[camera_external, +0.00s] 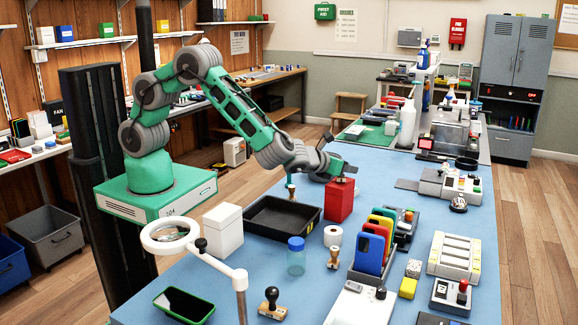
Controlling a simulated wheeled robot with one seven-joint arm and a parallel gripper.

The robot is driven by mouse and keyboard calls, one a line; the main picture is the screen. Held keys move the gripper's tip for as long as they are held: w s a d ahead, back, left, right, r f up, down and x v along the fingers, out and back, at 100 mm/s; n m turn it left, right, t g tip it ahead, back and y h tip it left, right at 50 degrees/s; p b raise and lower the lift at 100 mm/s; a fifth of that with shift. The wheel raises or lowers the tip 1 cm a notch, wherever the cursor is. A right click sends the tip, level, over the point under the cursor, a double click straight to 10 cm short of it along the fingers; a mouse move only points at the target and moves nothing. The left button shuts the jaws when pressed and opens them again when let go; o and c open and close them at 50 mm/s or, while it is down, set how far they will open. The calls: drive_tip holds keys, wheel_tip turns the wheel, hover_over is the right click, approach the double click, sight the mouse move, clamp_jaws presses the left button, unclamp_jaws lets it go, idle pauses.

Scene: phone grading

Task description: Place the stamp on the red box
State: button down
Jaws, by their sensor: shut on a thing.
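The red box (340,202) stands upright on the blue table, right of the black tray. My gripper (343,170) is just above the top of the red box. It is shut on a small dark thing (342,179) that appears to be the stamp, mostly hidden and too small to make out. I cannot tell whether it touches the box top.
A black tray (262,232) and a white box (223,230) stand to the left. A white roll (333,235), a blue-lidded jar (296,257) and a rack of coloured phones (370,248) are in front. A ring magnifier (172,233) rises at front left. Blue table behind the box is fairly clear.

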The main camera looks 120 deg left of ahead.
drive_tip(key=c, duration=1.3)
unclamp_jaws()
drive_tip(key=shift+o, duration=0.2)
